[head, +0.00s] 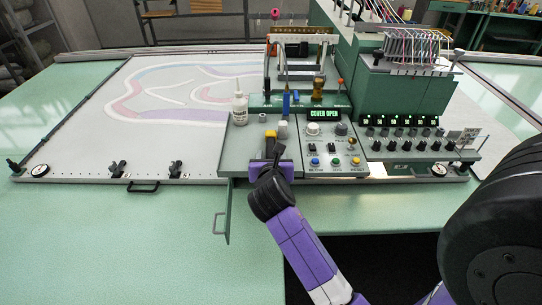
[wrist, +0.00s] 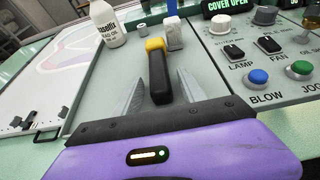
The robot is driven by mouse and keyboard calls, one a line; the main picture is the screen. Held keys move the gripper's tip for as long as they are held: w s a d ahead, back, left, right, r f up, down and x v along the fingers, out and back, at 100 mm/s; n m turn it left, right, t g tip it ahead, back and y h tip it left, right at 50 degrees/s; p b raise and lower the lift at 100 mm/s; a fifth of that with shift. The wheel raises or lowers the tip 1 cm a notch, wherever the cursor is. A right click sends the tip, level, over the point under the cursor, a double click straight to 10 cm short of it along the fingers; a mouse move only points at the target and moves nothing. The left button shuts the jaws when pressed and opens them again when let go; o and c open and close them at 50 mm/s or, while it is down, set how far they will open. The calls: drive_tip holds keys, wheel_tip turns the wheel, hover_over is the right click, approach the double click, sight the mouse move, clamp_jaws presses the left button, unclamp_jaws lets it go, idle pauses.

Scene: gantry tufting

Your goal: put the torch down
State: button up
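The torch (wrist: 158,78) has a black body and a yellow end, and it is at the grey shelf of the machine. Its yellow end points away from me in the wrist view; I cannot tell whether it lies flat or is tilted. It also shows in the head view (head: 270,134), just beyond my gripper (head: 271,153). In the wrist view my gripper (wrist: 160,76) has its two grey fingers spread, one on each side of the torch. There are visible gaps between the fingers and the torch. The torch's lower part is close to the gripper's dark front edge.
A white bottle (head: 240,108) stands left on the grey shelf (head: 240,145). A white block (head: 282,129) is just beyond the torch. The control panel (head: 330,160) with knobs and buttons is to the right; its display reads COVER OPEN. The shelf's left part is clear.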

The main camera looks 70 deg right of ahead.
drive_tip(key=shift+r, duration=0.15)
drive_tip(key=b+v, duration=0.1)
drive_tip(key=v, duration=1.1)
drive_tip(key=s+a+f+m+t+y, duration=0.1)
drive_tip(key=a+f+m+t+y, duration=0.25)
drive_tip(key=a, duration=0.55)
drive_tip(key=s+a+f+m+t+y, duration=0.1)
drive_tip(key=a+f+m+t+y, duration=0.3)
drive_tip(key=a, duration=0.5)
drive_tip(key=s+a+r+m+t+y, duration=0.1)
drive_tip(key=s+a+r+m+y, duration=0.1)
drive_tip(key=s+a+m, duration=0.2)
drive_tip(key=s+a+r+m+t+y, duration=0.1)
drive_tip(key=s+a+r+m+y, duration=0.1)
drive_tip(key=s+m, duration=0.6)
drive_tip(key=a+m+y, duration=0.1)
drive_tip(key=a+m, duration=0.1)
drive_tip(key=m, duration=0.1)
drive_tip(key=shift+s+a+r, duration=0.2)
drive_tip(key=shift+s+r, duration=0.15)
drive_tip(key=shift+r, duration=0.05)
